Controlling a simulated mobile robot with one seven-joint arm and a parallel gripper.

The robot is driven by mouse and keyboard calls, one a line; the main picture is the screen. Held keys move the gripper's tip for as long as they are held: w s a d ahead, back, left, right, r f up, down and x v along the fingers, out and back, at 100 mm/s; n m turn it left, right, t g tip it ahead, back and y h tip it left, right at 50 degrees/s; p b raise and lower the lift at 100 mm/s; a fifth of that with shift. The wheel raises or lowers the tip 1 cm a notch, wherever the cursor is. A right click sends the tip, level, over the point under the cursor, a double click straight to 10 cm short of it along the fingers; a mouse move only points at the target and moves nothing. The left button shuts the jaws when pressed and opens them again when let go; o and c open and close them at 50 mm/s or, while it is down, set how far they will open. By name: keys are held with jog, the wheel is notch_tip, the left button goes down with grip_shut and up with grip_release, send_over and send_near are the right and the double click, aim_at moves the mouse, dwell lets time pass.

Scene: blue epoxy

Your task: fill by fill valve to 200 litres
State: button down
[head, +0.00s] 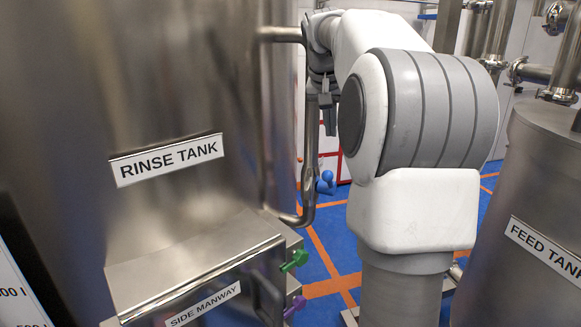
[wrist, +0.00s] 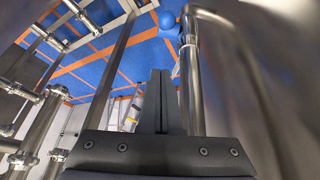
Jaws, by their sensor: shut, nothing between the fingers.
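The rinse tank (head: 60,120) is a large steel tank at the left of the head view, with a name plate (head: 167,159). A steel pipe loop (head: 311,150) runs down its right side. A blue valve handle (head: 326,183) sits beside this pipe; a round blue knob (wrist: 167,19) shows at the top of the wrist view near the pipe (wrist: 192,80). My gripper (head: 328,128) is above the blue handle, close to the pipe and apart from the handle. Its dark fingers (wrist: 160,75) are together and empty.
The side manway box (head: 190,262) juts from the rinse tank, with a green handle (head: 294,260) and a purple handle (head: 295,307) beside it. The feed tank (head: 530,200) stands at the right. Blue floor (head: 320,240) with orange lines lies between.

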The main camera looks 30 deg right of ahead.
jog(key=shift+w+d+f, duration=0.15)
jog(key=shift+w+d, duration=0.2)
jog(key=shift+w, duration=0.05)
send_over(328, 183)
jog(key=w+d, duration=0.3)
notch_tip(328, 183, down, 9)
jog(key=shift+d, duration=0.15)
jog(key=shift+s+a+f, duration=0.2)
jog(key=shift+s+a, duration=1.15)
jog(key=shift+a, duration=0.1)
jog(key=shift+f, duration=0.15)
jog(key=shift+a+f+b, duration=0.1)
jog(key=shift+a+b, duration=0.05)
jog(key=shift+b, duration=0.45)
jog(key=shift+s, duration=0.1)
